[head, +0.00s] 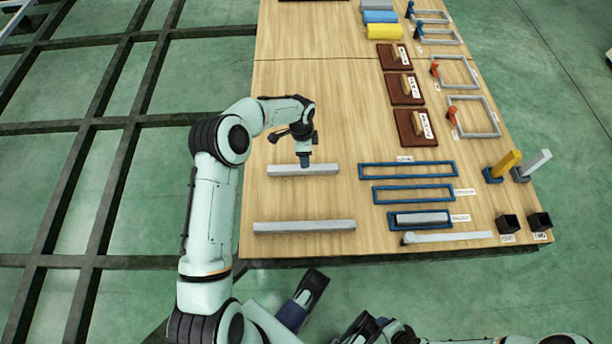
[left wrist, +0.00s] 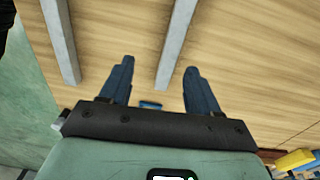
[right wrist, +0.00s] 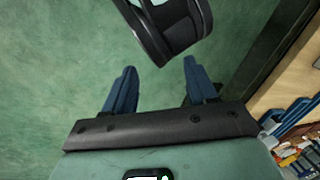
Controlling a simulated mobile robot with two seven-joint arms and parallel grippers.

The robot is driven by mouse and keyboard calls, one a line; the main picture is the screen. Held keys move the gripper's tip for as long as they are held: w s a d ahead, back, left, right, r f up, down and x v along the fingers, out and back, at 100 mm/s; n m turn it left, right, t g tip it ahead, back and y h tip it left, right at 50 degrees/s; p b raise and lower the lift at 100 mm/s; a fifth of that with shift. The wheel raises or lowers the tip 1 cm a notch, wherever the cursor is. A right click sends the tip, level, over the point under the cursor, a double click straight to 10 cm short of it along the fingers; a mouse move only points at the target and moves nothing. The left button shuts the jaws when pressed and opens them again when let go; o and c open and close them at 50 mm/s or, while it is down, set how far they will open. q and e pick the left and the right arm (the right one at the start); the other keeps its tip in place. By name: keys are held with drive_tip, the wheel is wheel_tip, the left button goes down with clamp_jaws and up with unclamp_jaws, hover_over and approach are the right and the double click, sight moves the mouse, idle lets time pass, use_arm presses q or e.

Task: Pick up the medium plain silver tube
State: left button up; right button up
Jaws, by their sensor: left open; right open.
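A plain silver tube (head: 290,170) of middling length lies across the left of the wooden table. A longer plain silver tube (head: 304,227) lies parallel, nearer the front edge. A short silver tube (head: 422,218) lies in a blue frame to the right. My left gripper (head: 305,162) points down at the middling tube. In the left wrist view my open fingers (left wrist: 158,75) have that tube (left wrist: 176,45) between them, not visibly gripped; the other tube (left wrist: 60,40) is at left. My right gripper (right wrist: 155,82) is open and empty over the green floor.
Empty blue frames (head: 407,170) lie right of the tubes. A silver bar (head: 450,237) lies by the front edge. Brown boards (head: 415,128), grey frames (head: 474,117), and black boxes (head: 508,223) line the right side. The table (head: 320,110) behind the middling tube is clear.

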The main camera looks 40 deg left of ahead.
use_arm(q)
drive_tip(key=a, duration=0.2)
drive_tip(key=b, duration=0.2)
hover_over(298, 168)
drive_tip(key=shift+y, duration=0.3)
wheel_tip(298, 168, down, 7)
drive_tip(key=shift+w+r, duration=0.1)
drive_tip(key=shift+r, duration=0.05)
wheel_tip(298, 168, down, 5)
drive_tip(key=shift+f+b, duration=0.15)
drive_tip(key=shift+b, duration=0.55)
clamp_jaws()
use_arm(e)
drive_tip(key=w+d+f+t+h, duration=0.1)
drive_tip(key=w+d+f, duration=0.1)
drive_tip(key=w+f, duration=0.2)
drive_tip(key=shift+w, duration=0.3)
